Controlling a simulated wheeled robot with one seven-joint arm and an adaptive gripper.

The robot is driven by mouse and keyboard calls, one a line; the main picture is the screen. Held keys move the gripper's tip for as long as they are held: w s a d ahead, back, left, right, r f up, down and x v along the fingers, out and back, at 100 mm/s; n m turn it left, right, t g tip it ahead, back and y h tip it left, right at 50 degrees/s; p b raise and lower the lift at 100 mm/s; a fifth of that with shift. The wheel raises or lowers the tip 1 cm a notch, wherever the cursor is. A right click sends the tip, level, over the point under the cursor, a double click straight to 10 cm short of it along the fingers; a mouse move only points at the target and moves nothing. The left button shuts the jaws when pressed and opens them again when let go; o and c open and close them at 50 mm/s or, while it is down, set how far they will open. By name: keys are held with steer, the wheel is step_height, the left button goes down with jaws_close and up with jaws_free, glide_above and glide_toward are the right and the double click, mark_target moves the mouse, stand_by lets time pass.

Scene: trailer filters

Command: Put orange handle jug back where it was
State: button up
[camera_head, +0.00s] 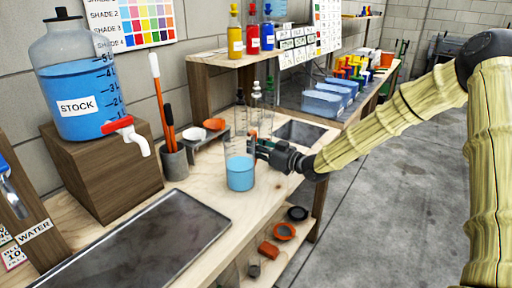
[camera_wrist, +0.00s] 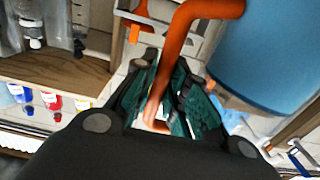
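The orange handle jug (camera_head: 240,174) is a clear, upright vessel with blue liquid in its lower part. It is at the front middle of the wooden bench; I cannot tell whether its base touches the bench. My gripper (camera_head: 264,148) is at its right side, on the handle. In the wrist view the orange handle (camera_wrist: 176,48) runs down between the green-padded fingers of my gripper (camera_wrist: 166,105), which look closed on it. The blue-filled jug body (camera_wrist: 275,55) fills the upper right there. The pads partly hide the handle.
A stock bottle (camera_head: 75,85) with a red tap stands on a wooden block (camera_head: 105,175) at left. A metal tray (camera_head: 140,250) lies in front. Clear bottles (camera_head: 257,97), a grey stand with small bowls (camera_head: 205,138) and a sink (camera_head: 300,132) are behind. A lower shelf holds small orange and black items.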

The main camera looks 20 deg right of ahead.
steer(key=shift+o, duration=1.3)
steer(key=shift+r, duration=0.15)
steer(key=v, duration=1.2)
steer(key=shift+d, duration=0.1)
